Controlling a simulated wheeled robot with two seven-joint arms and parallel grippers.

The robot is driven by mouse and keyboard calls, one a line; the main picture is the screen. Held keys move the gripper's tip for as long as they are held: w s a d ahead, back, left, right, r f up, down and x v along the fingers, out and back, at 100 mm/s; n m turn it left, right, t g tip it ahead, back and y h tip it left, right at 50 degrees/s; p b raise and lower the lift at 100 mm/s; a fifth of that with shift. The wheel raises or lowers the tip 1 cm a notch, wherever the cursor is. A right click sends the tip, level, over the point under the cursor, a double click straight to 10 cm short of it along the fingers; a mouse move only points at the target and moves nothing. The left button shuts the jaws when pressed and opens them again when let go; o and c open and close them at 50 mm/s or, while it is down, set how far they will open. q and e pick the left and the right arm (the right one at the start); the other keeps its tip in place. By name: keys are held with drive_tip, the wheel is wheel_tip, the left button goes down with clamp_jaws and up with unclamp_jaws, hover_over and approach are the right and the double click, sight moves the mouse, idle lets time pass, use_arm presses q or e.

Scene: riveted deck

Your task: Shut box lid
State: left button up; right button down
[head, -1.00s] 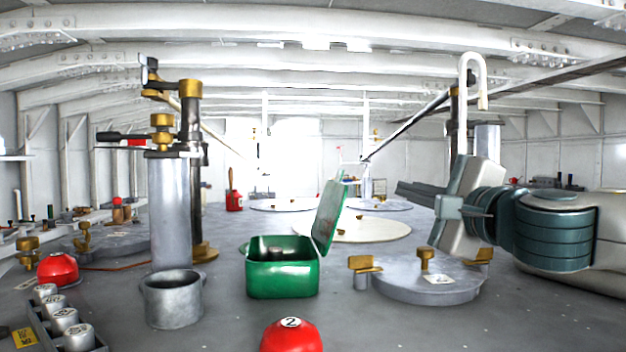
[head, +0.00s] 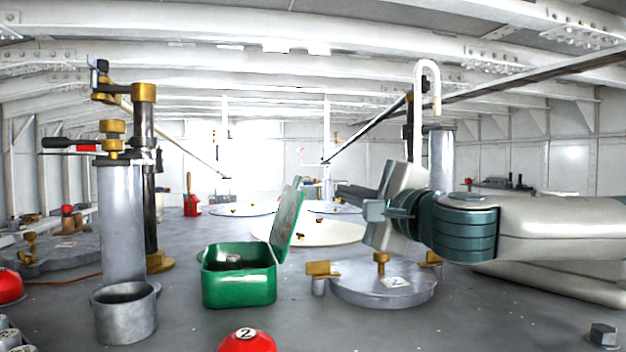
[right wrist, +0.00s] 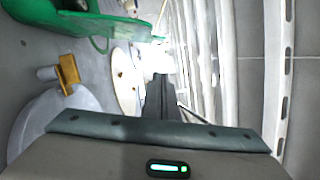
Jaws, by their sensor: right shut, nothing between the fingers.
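The green metal box (head: 240,286) stands on the deck left of the picture's centre. Its lid (head: 287,222) is open, standing up and leaning slightly outward on the box's right side. A greyish object is partly visible inside. My right gripper (head: 345,192) is shut and empty, to the right of the lid at about the height of its upper part, apart from it in the picture. In the right wrist view the shut dark fingers (right wrist: 160,92) point away, and part of the green box (right wrist: 62,22) shows at upper left. My left gripper is not in view.
A round grey plate (head: 382,290) with brass clamps lies right of the box, below my right arm. A grey cup (head: 124,315) and a tall steel cylinder (head: 120,225) stand to the left. A red dome marked 2 (head: 247,341) is in front.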

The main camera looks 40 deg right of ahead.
sight(286, 214)
drive_tip(key=w+a+r+p, duration=0.1)
drive_tip(key=w+p, duration=0.3)
drive_tip(key=w, duration=0.3)
drive_tip(key=shift+w+a+r, duration=0.3)
drive_tip(key=shift+w+a, duration=0.05)
drive_tip(key=shift+w, duration=0.05)
idle(0.3)
drive_tip(key=shift+w, duration=0.2)
idle(0.4)
